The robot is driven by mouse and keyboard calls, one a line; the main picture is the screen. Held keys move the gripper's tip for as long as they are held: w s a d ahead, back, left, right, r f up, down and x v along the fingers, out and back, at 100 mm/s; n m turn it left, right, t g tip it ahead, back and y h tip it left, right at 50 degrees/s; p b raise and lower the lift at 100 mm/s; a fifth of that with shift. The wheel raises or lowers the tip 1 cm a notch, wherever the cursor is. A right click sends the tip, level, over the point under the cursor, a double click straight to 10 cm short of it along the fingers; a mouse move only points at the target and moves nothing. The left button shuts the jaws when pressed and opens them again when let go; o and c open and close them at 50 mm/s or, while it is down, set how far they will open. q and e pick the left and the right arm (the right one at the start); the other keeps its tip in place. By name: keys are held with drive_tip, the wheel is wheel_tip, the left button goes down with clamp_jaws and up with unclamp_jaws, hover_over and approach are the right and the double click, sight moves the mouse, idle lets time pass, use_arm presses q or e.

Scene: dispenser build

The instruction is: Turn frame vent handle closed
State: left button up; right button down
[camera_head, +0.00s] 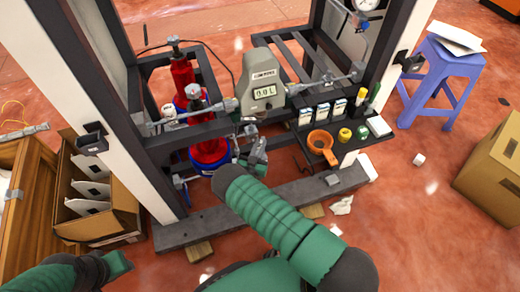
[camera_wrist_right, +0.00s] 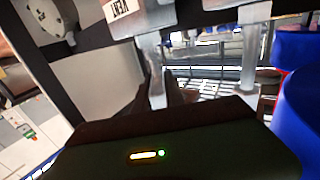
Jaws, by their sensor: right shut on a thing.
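My right gripper (camera_head: 252,152) reaches from the lower middle to the frame's front rail, below the grey meter (camera_head: 262,82). In the right wrist view its dark fingers (camera_wrist_right: 166,95) are shut on a grey metal handle (camera_wrist_right: 153,65) that hangs down between them. A white tag (camera_wrist_right: 120,8) reading VENT is just above the handle. In the head view the gripper largely hides the handle, and its exact angle is hard to tell. My left gripper (camera_head: 108,268) is low at the left, away from the frame; its jaw opening is unclear.
Red cylinders (camera_head: 209,150) with blue bases stand left of my right gripper. A black shelf (camera_head: 340,140) with an orange ring (camera_head: 320,143) and small bottles is to the right. A low beam (camera_head: 290,197) crosses the front. A cardboard box (camera_head: 122,208) stands at left.

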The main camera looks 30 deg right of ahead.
drive_tip(key=shift+f+m+g+h+b, duration=0.1)
drive_tip(key=shift+m+g+h+b, duration=0.7)
drive_tip(key=shift+m+g+b, duration=0.25)
drive_tip(key=shift+a+g, duration=0.1)
drive_tip(key=shift+g, duration=0.15)
drive_tip(key=c, duration=1.4)
unclamp_jaws()
drive_tip(key=shift+s+a+r+p, duration=0.15)
drive_tip(key=shift+a+r+p, duration=0.05)
drive_tip(key=shift+a+p, duration=0.1)
drive_tip(key=p+v, duration=0.4)
drive_tip(key=v, duration=1.2)
drive_tip(key=shift+f+p, duration=0.3)
drive_tip(key=shift+p, duration=0.05)
